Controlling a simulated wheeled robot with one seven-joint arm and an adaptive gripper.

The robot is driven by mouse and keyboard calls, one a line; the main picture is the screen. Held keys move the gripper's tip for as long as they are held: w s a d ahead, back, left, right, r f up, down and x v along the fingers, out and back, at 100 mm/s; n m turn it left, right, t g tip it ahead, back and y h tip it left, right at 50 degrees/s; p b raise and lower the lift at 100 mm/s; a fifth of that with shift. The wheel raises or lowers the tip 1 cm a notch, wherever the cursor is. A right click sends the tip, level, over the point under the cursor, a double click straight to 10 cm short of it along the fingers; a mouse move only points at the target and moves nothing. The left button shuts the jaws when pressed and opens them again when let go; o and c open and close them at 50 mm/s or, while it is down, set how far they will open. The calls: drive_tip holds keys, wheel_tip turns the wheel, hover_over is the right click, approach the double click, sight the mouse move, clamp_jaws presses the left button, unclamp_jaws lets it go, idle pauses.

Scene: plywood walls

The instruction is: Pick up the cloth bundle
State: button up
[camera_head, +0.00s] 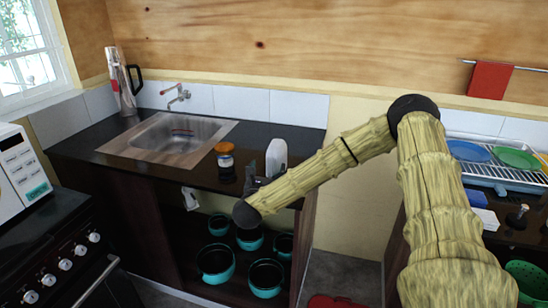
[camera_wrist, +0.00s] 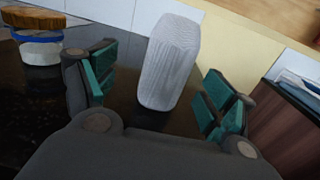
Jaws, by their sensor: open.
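A pale grey-white upright bundle with a fine ribbed texture, which looks like the cloth bundle (camera_wrist: 172,62), stands on the dark countertop. It also shows in the head view (camera_head: 276,155), at the counter's right part. My gripper (camera_wrist: 162,88) is open, with its green-padded fingers to the left and right of the bundle in the wrist view. No finger visibly touches it, and I cannot tell how deep it sits between them. In the head view my gripper (camera_head: 254,180) is low over the counter, just left of the bundle, and partly hidden by my arm.
A jar with a brown-orange lid (camera_head: 225,155) stands close left of my gripper; it also shows in the wrist view (camera_wrist: 38,48). The sink (camera_head: 180,133) is farther left. A tiled wall (camera_head: 240,104) rises behind. Teal pots (camera_head: 215,262) fill the shelf below.

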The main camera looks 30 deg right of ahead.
sight(272, 167)
drive_tip(key=d, duration=0.1)
drive_tip(key=w+d, duration=0.1)
drive_tip(key=d, duration=0.1)
drive_tip(key=shift+w+f, duration=0.2)
drive_tip(key=shift+w, duration=0.15)
drive_tip(key=shift+w+d+r+p, duration=0.15)
drive_tip(key=shift+d+r+p, duration=0.15)
drive_tip(key=shift+p, duration=0.3)
drive_tip(key=shift+p+x, duration=1)
drive_tip(key=shift+x, duration=1.25)
drive_tip(key=shift+d+f, duration=0.1)
drive_tip(key=shift+f, duration=0.05)
drive_tip(key=c, duration=1)
drive_tip(key=shift+o, duration=0.2)
